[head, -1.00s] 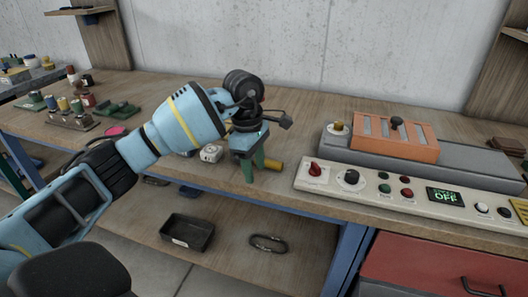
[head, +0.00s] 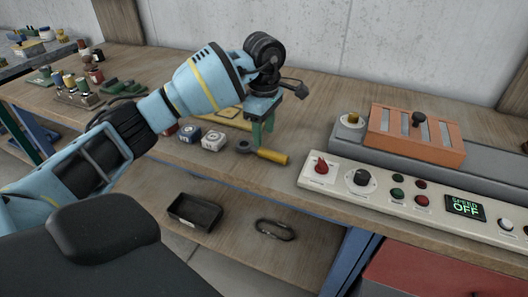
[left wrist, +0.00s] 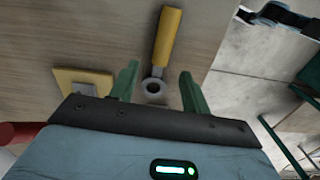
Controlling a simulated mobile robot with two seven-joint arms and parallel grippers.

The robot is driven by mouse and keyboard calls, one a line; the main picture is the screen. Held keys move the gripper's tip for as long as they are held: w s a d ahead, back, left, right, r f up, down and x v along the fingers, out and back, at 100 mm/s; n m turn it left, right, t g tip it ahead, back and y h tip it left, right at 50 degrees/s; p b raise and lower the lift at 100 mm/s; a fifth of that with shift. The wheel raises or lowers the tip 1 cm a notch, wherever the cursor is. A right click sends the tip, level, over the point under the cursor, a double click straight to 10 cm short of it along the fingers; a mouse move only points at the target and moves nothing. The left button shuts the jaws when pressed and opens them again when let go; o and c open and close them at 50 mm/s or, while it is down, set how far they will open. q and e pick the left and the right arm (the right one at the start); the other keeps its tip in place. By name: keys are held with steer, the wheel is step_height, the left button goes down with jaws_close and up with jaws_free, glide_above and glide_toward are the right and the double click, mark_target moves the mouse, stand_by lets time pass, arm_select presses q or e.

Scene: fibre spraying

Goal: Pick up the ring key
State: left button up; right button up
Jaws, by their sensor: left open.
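The ring key has a yellow handle and a dark grey ring end. It lies on the wooden workbench (head: 330,95), and in the head view its yellow handle (head: 272,157) points to the right. My left gripper (head: 263,133) is above and just behind the key, with green fingers pointing down. In the left wrist view the key (left wrist: 165,42) lies beyond the open, empty fingers (left wrist: 158,85), its ring end showing between them. My right gripper does not show.
A control panel (head: 330,180) with knobs and an orange-topped unit (head: 440,150) stand to the right. A black tray (head: 195,212) lies on the lower shelf.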

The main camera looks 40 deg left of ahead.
mark_target(264, 148)
arm_select(q)
steer(key=shift+f, duration=2.5)
steer(key=shift+s, duration=0.1)
steer(key=shift+c, duration=0.2)
jaws_close()
